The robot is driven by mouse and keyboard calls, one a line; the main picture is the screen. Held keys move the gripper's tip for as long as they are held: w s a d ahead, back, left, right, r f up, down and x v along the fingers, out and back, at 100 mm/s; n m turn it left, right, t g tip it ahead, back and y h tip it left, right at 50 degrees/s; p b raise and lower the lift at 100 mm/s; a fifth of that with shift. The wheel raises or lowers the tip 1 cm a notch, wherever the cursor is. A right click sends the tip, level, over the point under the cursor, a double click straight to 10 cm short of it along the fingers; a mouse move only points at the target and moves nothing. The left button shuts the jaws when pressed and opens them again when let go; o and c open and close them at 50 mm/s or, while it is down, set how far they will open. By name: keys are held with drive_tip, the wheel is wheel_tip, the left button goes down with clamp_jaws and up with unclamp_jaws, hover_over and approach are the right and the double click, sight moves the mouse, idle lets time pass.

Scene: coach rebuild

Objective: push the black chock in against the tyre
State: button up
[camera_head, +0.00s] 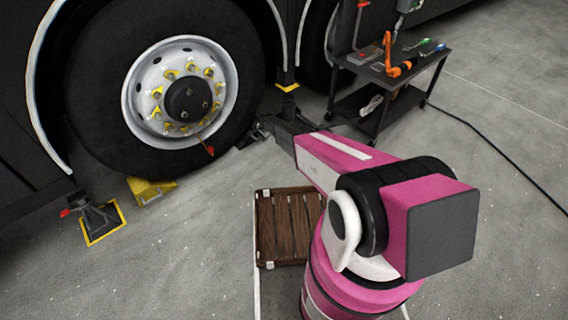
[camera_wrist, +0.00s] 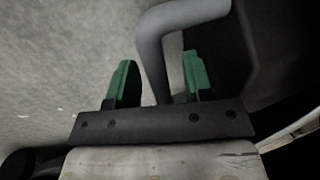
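The black chock (camera_head: 251,137) sits on the floor at the right foot of the big black tyre (camera_head: 88,92). It is small and dark in the head view, and I cannot tell whether it touches the tyre. My gripper (camera_head: 268,124) is beside it, partly merged with dark shapes there. In the wrist view my gripper (camera_wrist: 160,82) has two green fingers spread apart. A grey bent handle (camera_wrist: 152,50) passes in the gap between them, with some space beside it. The fingers do not look closed on it. A dark surface fills the right of that view.
A yellow chock (camera_head: 150,190) stands at the tyre's left side. A jack stand on a yellow-edged plate (camera_head: 102,222) is further left. A tool cart (camera_head: 400,75) stands behind right, with a cable on the floor. A brown slatted crate (camera_head: 288,228) lies near my base.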

idle(0.3)
drive_tip(key=v, duration=0.7)
idle(0.6)
drive_tip(key=shift+s+r, duration=0.1)
drive_tip(key=shift+r, duration=0.05)
drive_tip(key=v, duration=1.1)
drive_tip(key=s+d+r+n+g, duration=0.1)
drive_tip(key=s+d+r+n, duration=0.2)
drive_tip(key=s+d+r, duration=0.3)
drive_tip(key=s+d+r+n+g+h, duration=0.1)
drive_tip(key=s+d+r+n, duration=0.3)
drive_tip(key=s+r, duration=1.1)
drive_tip(key=s+d+r+n+h, duration=0.1)
drive_tip(key=s+d+r+n, duration=0.2)
drive_tip(key=s, duration=2.5)
drive_tip(key=d+r, duration=0.5)
drive_tip(key=r, duration=0.3)
drive_tip(key=shift+s+d+n+g, duration=0.3)
drive_tip(key=shift+s+d+g, duration=0.1)
drive_tip(key=shift+c, duration=0.4)
